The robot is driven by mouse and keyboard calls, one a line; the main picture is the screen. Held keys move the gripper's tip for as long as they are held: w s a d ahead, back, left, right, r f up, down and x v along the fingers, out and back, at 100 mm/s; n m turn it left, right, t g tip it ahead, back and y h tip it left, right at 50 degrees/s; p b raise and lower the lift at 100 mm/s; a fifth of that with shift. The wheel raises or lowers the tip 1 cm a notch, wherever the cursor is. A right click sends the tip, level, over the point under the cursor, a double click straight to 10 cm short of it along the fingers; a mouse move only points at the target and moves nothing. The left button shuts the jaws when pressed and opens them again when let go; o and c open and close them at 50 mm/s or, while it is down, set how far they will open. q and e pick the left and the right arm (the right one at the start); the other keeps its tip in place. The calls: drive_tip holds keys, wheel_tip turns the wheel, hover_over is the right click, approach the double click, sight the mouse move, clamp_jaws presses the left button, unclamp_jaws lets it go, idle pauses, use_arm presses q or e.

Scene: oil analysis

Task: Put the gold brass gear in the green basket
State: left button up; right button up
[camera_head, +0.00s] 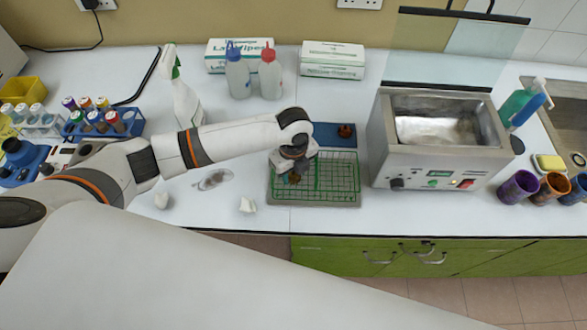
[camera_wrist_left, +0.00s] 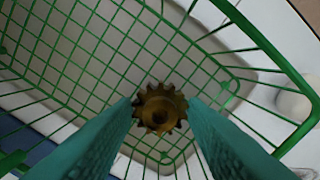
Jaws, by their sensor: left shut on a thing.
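The gold brass gear (camera_wrist_left: 159,109) is gripped between the two teal fingertips of my left gripper (camera_wrist_left: 161,104) in the left wrist view. The green wire basket (camera_head: 340,178) stands on the counter in the head view, on a pale tray. My left gripper (camera_head: 292,175) points down over the left part of the basket. The basket's green mesh (camera_wrist_left: 95,42) lies behind the gear in the wrist view. How far the gear is above the basket floor is hard to tell. My right gripper is out of view.
A blue mat (camera_head: 330,142) with a small reddish-brown part (camera_head: 346,131) lies behind the basket. A metal bath (camera_head: 437,140) stands close on the right. A spray bottle (camera_head: 184,100) and crumpled white pieces (camera_head: 247,205) are to the left.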

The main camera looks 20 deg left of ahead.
sight(294, 174)
use_arm(q)
drive_tip(key=shift+f, duration=0.2)
drive_tip(key=o, duration=1.1)
drive_tip(key=shift+f, duration=0.15)
wheel_tip(294, 174, up, 12)
drive_tip(key=shift+r+b, duration=0.2)
drive_tip(key=shift+b, duration=0.75)
